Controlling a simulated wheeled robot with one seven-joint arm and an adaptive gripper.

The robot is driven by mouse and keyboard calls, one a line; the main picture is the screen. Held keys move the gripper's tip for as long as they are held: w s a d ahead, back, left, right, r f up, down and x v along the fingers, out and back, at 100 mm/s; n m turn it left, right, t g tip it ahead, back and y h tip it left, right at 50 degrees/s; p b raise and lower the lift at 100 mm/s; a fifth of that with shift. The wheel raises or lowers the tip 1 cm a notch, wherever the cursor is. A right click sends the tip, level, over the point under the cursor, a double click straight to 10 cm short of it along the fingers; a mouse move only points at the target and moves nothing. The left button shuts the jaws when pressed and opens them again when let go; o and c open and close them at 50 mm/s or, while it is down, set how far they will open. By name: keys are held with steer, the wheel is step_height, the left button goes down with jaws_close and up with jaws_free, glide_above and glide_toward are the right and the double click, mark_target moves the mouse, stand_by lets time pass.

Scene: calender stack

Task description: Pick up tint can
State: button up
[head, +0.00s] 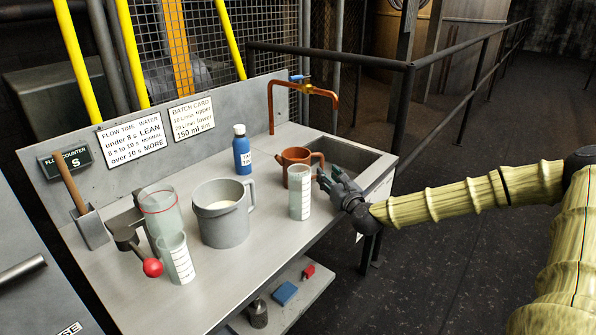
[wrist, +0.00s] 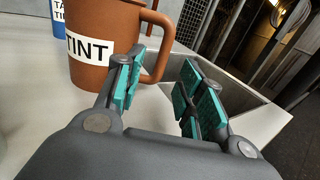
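The tint can (head: 290,156) is a copper-brown can with a side handle, standing upright on the grey bench left of the sink. In the wrist view the tint can (wrist: 101,28) shows a white TINT label, and its handle extends to the right. A clear graduated beaker hides part of it in the head view. My gripper (head: 326,181) is at the bench's right side, close to the can and beaker. In the wrist view my gripper (wrist: 156,91) is open, its teal-padded fingers apart. Nothing is held.
The graduated beaker (head: 299,193) stands beside my gripper. A blue bottle (head: 242,155) stands behind the can to the left. A grey jug (head: 221,225) and more clear vessels (head: 178,260) stand farther left. The sink (head: 343,158) and copper tap (head: 302,88) are behind.

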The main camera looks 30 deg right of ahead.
mark_target(322, 166)
steer(key=shift+w+d, duration=0.25)
steer(key=shift+w, duration=1.25)
steer(key=shift+w+d, duration=0.2)
steer(key=shift+w, duration=1.3)
jaws_close()
steer(key=shift+r, duration=0.15)
